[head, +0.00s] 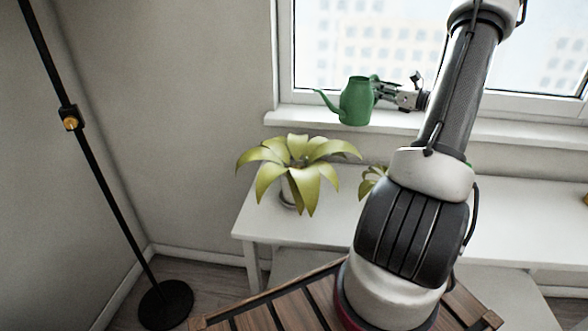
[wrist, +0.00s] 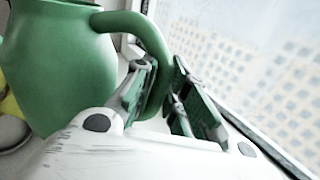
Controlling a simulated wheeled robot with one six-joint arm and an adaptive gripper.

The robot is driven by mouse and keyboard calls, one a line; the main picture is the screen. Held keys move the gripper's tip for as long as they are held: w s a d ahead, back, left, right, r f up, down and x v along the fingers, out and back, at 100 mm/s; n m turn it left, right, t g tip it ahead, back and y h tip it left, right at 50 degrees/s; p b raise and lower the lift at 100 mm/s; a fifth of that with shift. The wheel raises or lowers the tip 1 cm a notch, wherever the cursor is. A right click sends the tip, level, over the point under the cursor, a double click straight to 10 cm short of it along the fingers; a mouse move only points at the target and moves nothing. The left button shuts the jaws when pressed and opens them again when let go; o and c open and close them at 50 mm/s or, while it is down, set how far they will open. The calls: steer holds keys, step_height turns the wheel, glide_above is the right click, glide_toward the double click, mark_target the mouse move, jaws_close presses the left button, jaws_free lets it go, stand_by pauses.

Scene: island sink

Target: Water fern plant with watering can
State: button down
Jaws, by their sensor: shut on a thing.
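The green watering can (head: 356,101) is held up in front of the window sill, with its spout pointing left. My gripper (head: 380,90) is at the can's right side, shut on its handle. In the wrist view the can (wrist: 62,62) fills the upper left, and its handle (wrist: 155,60) passes between my gripper's fingers (wrist: 160,92). A plant with broad yellow-green leaves (head: 298,165) stands in a pale pot on the white table, below and left of the can. I cannot tell if it is the fern. A second plant (head: 371,182) is mostly hidden behind my arm.
The white table (head: 262,222) runs along the wall under the window sill (head: 300,118). A black floor stand (head: 108,190) is at the left. A wooden slatted surface (head: 275,313) is at the front. The table's left front part is clear.

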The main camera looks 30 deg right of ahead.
mark_target(373, 77)
steer(key=shift+r, duration=0.1)
steer(key=shift+s+a+r+n, duration=0.1)
steer(key=shift+a+r+n, duration=0.45)
steer(key=shift+r+n, duration=0.15)
steer(key=shift+s+a+r+n, duration=0.1)
steer(key=shift+a+r+n, duration=0.5)
steer(key=shift+r, duration=0.15)
steer(key=shift+s+a+r+n+g, duration=0.15)
steer(key=shift+a+r+n+g, duration=0.15)
steer(key=shift+a+r+n, duration=0.3)
steer(key=shift+s+a+h, duration=0.1)
steer(key=shift+a+h, duration=0.2)
steer(key=shift+a, duration=0.05)
steer(key=shift+a+r+n, duration=0.15)
steer(key=shift+a+n, duration=0.15)
steer(key=shift+n, duration=0.1)
